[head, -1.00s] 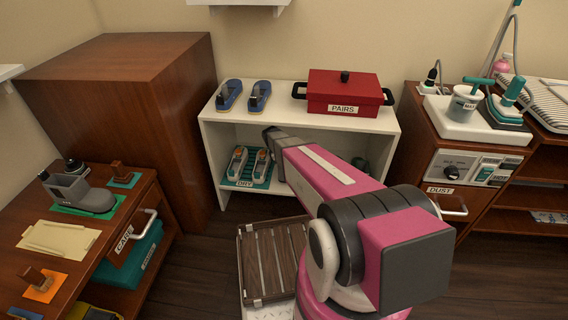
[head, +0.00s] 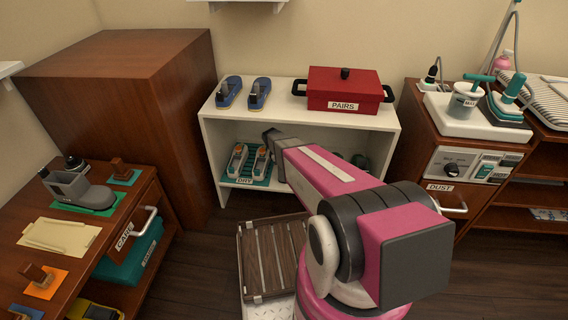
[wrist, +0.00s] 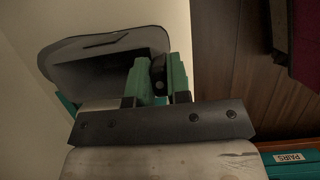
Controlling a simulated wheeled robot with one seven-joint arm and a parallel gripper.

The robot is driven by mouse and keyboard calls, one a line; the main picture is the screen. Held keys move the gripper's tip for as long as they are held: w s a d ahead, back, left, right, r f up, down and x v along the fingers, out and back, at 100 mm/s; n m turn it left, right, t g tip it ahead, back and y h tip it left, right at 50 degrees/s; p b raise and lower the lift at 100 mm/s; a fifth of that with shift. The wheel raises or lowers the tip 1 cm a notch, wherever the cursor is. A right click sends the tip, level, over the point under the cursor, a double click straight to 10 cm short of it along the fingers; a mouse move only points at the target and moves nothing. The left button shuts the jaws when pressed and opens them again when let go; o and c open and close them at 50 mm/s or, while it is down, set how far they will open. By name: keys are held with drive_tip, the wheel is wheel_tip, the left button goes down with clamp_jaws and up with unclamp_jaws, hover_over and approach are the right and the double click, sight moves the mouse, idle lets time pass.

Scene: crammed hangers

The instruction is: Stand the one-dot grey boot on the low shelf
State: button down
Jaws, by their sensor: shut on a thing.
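In the wrist view my gripper (wrist: 160,80) has green fingers shut on a dark tab of a grey boot (wrist: 75,60), whose dark opening faces the camera. No dots show on it. A second grey boot (head: 85,194) with a black knob stands on a green mat on the left bench. The low shelf (head: 310,136) is the lower compartment of the white unit. My arm reaches into its front. My fingers and the held boot cannot be made out in the head view.
A teal DRY mat (head: 232,181) with a pair of grey-orange shoes (head: 238,160) lies at the low shelf's left. Dark green items (head: 360,161) stand at its right, partly behind my arm. A red PAIRS box (head: 345,90) and blue shoes (head: 259,93) sit on top. A slatted rack (head: 268,260) stands in front.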

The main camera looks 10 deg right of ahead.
drive_tip(key=shift+f, duration=0.3)
drive_tip(key=c, duration=1)
unclamp_jaws()
